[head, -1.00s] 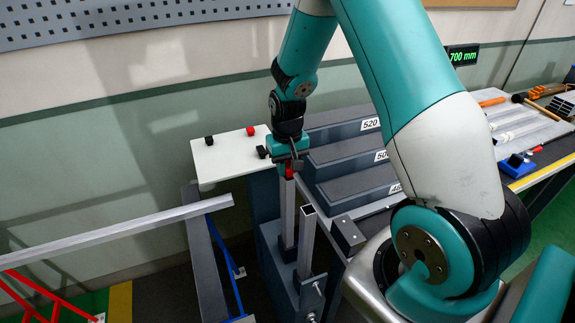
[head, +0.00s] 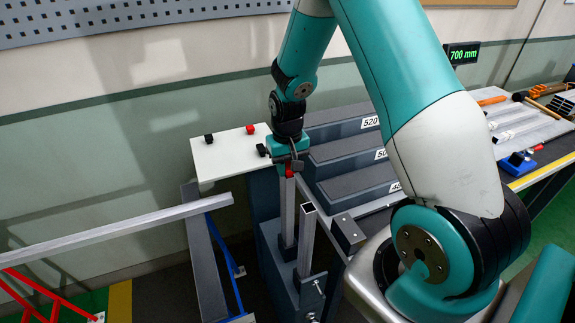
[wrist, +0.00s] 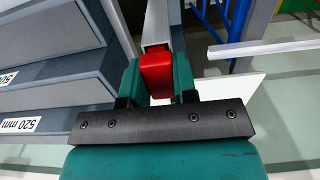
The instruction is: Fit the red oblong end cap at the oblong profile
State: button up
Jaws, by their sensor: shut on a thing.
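My gripper (head: 289,164) points down and is shut on a red end cap. In the wrist view the red cap (wrist: 157,73) sits between the two teal fingers of the gripper (wrist: 158,88). Directly below the cap stands an upright silver profile (head: 287,212), which also shows in the wrist view (wrist: 156,24). The cap is lined up over the profile's top end and looks to be at it.
A second upright profile (head: 307,235) with an open top stands close in front. A white table (head: 222,160) behind holds another red cap (head: 250,129) and black caps (head: 209,139). Grey stepped blocks (head: 350,155) stand to the right. A long bar (head: 120,226) lies at left.

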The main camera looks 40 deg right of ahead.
jog(key=shift+r+p, duration=0.45)
jog(key=shift+p, duration=0.05)
jog(key=shift+f, duration=0.35)
dwell(2.0)
jog(key=shift+r, duration=0.35)
dwell(0.5)
jog(key=shift+f, duration=0.55)
dwell(1.1)
jog(key=shift+r, duration=0.15)
